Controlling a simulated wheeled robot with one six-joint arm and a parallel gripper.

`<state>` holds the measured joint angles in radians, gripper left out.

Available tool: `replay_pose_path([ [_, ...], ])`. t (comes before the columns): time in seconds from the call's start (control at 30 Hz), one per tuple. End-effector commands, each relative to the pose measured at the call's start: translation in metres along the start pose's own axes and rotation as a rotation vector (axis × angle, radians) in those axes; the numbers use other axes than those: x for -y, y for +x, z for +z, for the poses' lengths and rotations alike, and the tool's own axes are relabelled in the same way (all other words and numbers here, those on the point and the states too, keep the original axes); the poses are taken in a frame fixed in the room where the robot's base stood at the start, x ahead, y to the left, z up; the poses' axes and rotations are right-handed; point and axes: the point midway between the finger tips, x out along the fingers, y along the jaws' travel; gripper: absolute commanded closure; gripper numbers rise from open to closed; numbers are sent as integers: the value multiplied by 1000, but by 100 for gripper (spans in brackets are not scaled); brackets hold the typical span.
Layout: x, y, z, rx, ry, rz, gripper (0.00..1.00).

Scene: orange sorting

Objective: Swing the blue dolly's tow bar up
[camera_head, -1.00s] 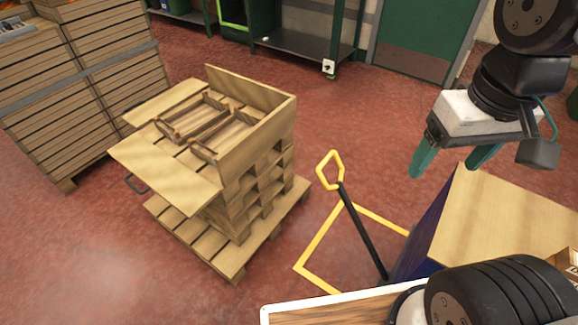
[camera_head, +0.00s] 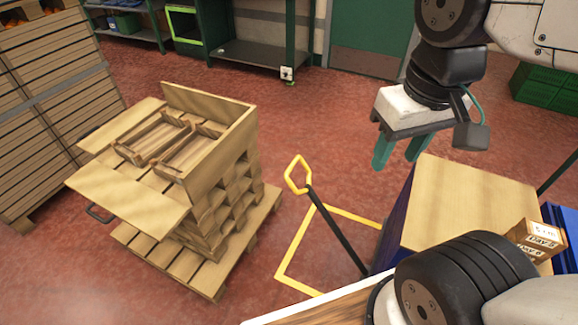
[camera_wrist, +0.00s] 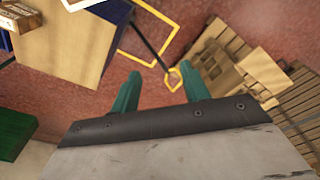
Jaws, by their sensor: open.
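The tow bar (camera_head: 336,230) is a black rod with a yellow loop handle (camera_head: 297,174) at its upper end. It leans up and left from beside the blue dolly (camera_head: 397,215), which carries a wood-topped load. My gripper (camera_head: 399,160) has two green fingers, apart and empty, above and to the right of the handle. In the wrist view the gripper (camera_wrist: 160,88) points toward the yellow handle (camera_wrist: 173,79), which shows just beyond and between the fingertips. I cannot tell how far below them it lies.
A wooden pallet stack (camera_head: 215,190) with open trays stands left of the tow bar. A yellow floor outline (camera_head: 296,250) surrounds the dolly's spot. Red floor is clear behind the handle.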

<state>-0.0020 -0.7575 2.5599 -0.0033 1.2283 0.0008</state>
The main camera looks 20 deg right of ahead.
Motion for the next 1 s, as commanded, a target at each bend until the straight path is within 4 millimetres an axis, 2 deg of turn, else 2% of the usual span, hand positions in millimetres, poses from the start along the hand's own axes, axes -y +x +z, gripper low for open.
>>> replay_pose_path([
  [0.03,1,3,-1,13,-3,0,68],
  [0.13,2,11,-3,59,-12,-1,96],
  [0.17,1,14,-5,77,-16,-1,100],
  [0.37,7,32,-33,196,-43,1,100],
  [0.67,19,67,-98,306,-121,6,100],
  [0.87,31,103,-145,353,-194,7,100],
  [1.0,40,136,-178,376,-253,5,100],
])
